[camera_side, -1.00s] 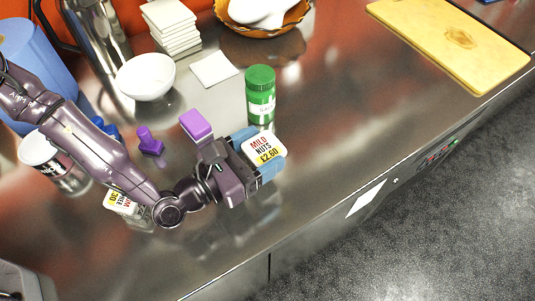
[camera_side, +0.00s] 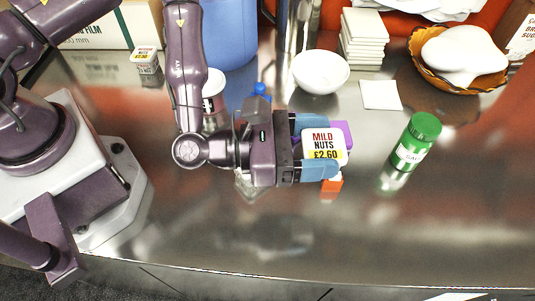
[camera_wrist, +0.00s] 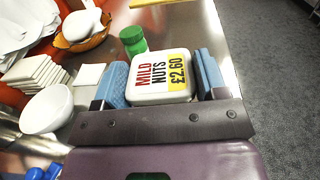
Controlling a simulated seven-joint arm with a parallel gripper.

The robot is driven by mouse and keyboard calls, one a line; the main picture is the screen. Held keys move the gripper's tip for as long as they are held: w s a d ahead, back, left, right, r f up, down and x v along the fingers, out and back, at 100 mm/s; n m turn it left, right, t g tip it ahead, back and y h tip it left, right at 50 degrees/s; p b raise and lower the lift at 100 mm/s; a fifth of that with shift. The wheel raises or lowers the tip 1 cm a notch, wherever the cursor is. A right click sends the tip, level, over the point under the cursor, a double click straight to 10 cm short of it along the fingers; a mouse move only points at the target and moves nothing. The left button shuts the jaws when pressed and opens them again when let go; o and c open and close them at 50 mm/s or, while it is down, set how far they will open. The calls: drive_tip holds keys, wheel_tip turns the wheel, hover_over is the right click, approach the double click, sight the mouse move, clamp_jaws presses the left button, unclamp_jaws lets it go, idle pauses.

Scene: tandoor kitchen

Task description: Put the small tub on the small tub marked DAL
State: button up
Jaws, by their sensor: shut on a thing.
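The small white tub (camera_side: 322,143) labelled "MILD NUTS £2.60" is between the two blue fingers of my gripper (camera_side: 312,146), which is shut on it. It also shows in the wrist view (camera_wrist: 162,75), label facing the camera. The held tub appears raised above the counter. Another small white tub (camera_side: 146,60) with a printed label stands at the back left, well away from my gripper; its label is too small to read. I cannot make out the word DAL on any tub. Part of a pale object (camera_side: 248,187) shows below my gripper, mostly hidden.
A green shaker (camera_side: 415,142) stands right of my gripper. A white bowl (camera_side: 320,72), stacked white tiles (camera_side: 363,38) and an orange basket (camera_side: 480,82) are behind. A small orange-and-white item (camera_side: 333,184) and a purple item (camera_side: 346,131) lie close by. The front right counter is clear.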

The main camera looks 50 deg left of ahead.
drive_tip(key=a, duration=1)
drive_tip(key=shift+m+g+h, duration=0.7)
drive_tip(key=shift+h, duration=0.2)
drive_tip(key=s+f, duration=0.2)
drive_tip(key=f, duration=0.1)
drive_tip(key=shift+s+f, duration=0.15)
drive_tip(key=shift+s, duration=0.05)
drive_tip(key=shift+f, duration=2)
drive_tip(key=shift+f, duration=0.2)
drive_tip(key=o, duration=1.1)
drive_tip(key=shift+r, duration=0.1)
